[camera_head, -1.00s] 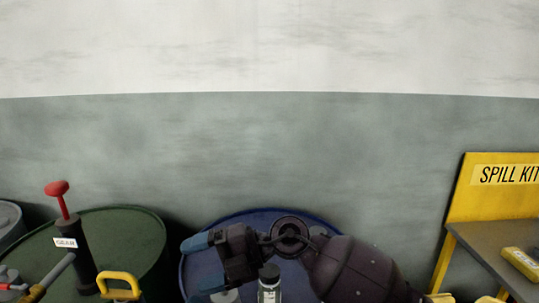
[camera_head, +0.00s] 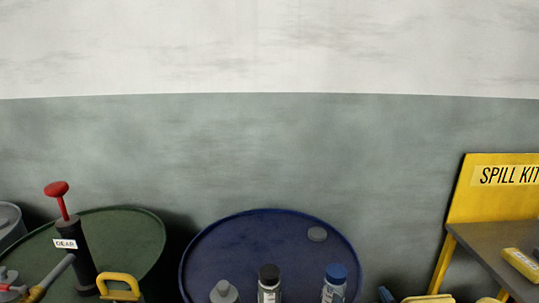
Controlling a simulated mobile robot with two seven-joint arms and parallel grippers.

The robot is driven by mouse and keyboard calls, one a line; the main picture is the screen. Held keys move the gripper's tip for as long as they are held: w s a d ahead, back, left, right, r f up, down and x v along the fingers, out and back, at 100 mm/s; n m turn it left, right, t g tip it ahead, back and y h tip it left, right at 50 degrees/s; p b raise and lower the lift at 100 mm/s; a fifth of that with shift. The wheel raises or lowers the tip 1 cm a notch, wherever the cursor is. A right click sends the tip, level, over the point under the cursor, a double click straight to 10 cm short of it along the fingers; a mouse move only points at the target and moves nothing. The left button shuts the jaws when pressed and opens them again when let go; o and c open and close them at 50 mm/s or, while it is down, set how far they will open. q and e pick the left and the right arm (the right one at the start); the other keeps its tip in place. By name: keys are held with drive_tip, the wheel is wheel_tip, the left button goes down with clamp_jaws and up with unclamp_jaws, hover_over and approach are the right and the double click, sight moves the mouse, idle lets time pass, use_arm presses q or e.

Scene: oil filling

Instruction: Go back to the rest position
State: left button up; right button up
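Neither of my grippers shows clearly in the head view. A small dark blue tip (camera_head: 385,294) at the bottom edge, right of the blue drum (camera_head: 225,260), resembles my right gripper's fingertip. It is too cut off to show whether the gripper is open or shut. My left gripper is out of view. On the blue drum stand a grey-capped container (camera_head: 224,292), a black-capped bottle (camera_head: 269,284) and a blue-capped bottle (camera_head: 335,283), all cut off by the bottom edge.
A green drum (camera_head: 130,235) on the left has a red-handled pump (camera_head: 70,225) labelled GEAR. A yellow handle (camera_head: 119,283) is beside it. At right stands a yellow spill kit stand (camera_head: 480,205) with a grey shelf (camera_head: 490,240) and a yellow item (camera_head: 522,264).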

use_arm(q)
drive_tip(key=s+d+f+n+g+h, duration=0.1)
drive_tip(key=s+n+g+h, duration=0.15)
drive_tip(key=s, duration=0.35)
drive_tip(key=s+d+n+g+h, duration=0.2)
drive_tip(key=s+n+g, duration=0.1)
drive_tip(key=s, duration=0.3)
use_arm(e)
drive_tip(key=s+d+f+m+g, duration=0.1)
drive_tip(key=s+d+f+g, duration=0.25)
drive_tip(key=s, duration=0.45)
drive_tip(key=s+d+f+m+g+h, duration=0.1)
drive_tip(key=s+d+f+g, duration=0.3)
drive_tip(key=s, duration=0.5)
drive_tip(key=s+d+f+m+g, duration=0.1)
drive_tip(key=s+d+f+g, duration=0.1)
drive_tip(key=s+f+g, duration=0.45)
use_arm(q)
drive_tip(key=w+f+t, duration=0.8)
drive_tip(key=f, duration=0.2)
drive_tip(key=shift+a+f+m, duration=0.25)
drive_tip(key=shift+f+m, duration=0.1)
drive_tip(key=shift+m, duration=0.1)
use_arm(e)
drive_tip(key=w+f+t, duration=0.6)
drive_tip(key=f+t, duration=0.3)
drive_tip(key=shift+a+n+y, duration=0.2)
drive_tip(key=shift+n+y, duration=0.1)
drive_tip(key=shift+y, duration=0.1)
